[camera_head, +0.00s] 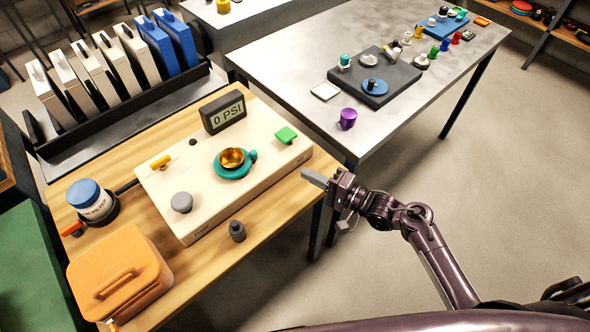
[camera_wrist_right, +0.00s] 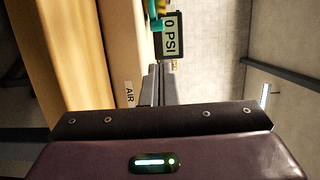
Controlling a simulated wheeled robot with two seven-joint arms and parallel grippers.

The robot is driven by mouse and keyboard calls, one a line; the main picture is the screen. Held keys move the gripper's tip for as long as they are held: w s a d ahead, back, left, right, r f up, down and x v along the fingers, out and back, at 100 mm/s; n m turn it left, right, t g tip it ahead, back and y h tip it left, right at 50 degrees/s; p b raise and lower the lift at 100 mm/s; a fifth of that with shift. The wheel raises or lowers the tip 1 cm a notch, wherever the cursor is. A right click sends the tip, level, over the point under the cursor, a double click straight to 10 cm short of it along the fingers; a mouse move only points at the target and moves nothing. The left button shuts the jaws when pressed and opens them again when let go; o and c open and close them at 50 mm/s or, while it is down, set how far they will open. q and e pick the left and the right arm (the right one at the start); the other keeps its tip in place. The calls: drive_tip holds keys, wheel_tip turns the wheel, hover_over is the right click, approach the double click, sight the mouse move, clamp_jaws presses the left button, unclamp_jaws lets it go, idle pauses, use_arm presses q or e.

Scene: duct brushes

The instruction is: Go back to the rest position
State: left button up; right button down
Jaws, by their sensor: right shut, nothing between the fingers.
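My right gripper (camera_head: 316,179) is shut and empty, just off the right edge of the wooden table, near the right end of the cream panel box (camera_head: 200,210). Its closed fingers also show in the right wrist view (camera_wrist_right: 158,86), pointing toward the panel side marked "AIR" and the gauge. The dark gauge (camera_head: 223,111) stands at the back of the box and reads "0 PSI". A brass cup (camera_head: 232,157) sits on a teal ring on the box. My left gripper is not in view.
An orange case (camera_head: 120,275), a blue-capped jar (camera_head: 92,200) and a small dark bottle (camera_head: 237,231) stand on the wooden table. A grey table (camera_head: 290,65) with a purple cup (camera_head: 348,118) lies behind. The floor right of my arm is clear.

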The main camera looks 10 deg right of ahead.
drive_tip(key=shift+s+d, duration=0.35)
drive_tip(key=shift+d, duration=0.2)
drive_tip(key=shift+s+d, duration=0.15)
drive_tip(key=shift+d, duration=0.1)
drive_tip(key=shift+a, duration=0.1)
drive_tip(key=shift+a+f+n+h, duration=0.25)
drive_tip(key=shift+f+n+h, duration=0.05)
drive_tip(key=shift+n+h, duration=0.35)
drive_tip(key=shift+a+f+n+h, duration=0.1)
drive_tip(key=shift+f+n+h, duration=0.2)
drive_tip(key=shift+n+h, duration=0.4)
drive_tip(key=s+d+r+n+g+h, duration=0.3)
drive_tip(key=s+d+n+g+h, duration=0.15)
drive_tip(key=s, duration=0.45)
drive_tip(key=s+d+r+n+g+h, duration=0.2)
drive_tip(key=s+d+n+g+h, duration=0.15)
drive_tip(key=s+h, duration=0.4)
wheel_tip(320, 180, down, 27)
drive_tip(key=s+g+y, duration=0.2)
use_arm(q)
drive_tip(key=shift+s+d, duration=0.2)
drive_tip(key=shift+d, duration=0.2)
use_arm(e)
drive_tip(key=s+d+f+g, duration=0.1)
drive_tip(key=s+d+f, duration=0.1)
drive_tip(key=s+f, duration=1.9)
drive_tip(key=shift+d+f, duration=0.15)
drive_tip(key=shift+d, duration=0.25)
